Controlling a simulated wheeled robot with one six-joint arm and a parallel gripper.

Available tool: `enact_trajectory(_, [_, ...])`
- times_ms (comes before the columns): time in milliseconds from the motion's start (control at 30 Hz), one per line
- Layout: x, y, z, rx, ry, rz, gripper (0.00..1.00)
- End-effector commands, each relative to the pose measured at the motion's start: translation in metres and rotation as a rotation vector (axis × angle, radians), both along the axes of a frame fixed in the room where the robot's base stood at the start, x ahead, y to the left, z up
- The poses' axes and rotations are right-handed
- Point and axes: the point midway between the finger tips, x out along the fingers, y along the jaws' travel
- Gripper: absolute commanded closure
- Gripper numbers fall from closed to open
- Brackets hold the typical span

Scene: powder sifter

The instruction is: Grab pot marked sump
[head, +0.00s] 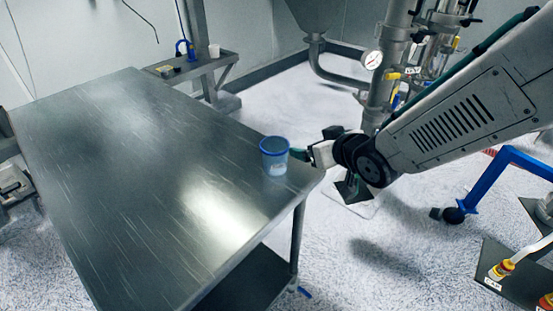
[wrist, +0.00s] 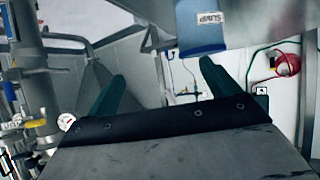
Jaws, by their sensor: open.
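The sump pot (head: 274,163) is a small, see-through blue pot with a darker blue rim. It stands upright near the right corner of the steel table (head: 120,150). In the wrist view the pot (wrist: 200,28) is at the top, cut by the frame edge, with its white label upside down. My gripper (head: 299,154) is just right of the pot at the table edge. In the wrist view its green fingers (wrist: 162,69) are spread and empty. The pot lies beyond the fingertips, in line with the right finger rather than centred. Contact cannot be told.
The rest of the tabletop is bare. Steel pipework with a gauge (head: 372,59) rises behind my arm. A blue wheeled frame (head: 490,175) stands at the right.

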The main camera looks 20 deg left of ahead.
Motion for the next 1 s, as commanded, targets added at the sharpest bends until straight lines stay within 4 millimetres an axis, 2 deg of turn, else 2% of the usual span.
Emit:
enact_trajectory(33, [-0.007,0.02,-0.009,0.029,-0.011,0.046,0.12])
enact_trajectory(100, [-0.014,0.039,-0.014,0.067,-0.027,0.092,0.12])
enact_trajectory(200, [-0.021,0.055,-0.018,0.104,-0.039,0.132,0.12])
enact_trajectory(367, [-0.018,0.07,-0.024,0.122,-0.046,0.15,0.12])
enact_trajectory(800, [0.013,0.113,-0.046,0.12,-0.046,0.147,0.12])
enact_trajectory(1000, [0.018,0.12,-0.049,0.121,-0.046,0.146,0.12])
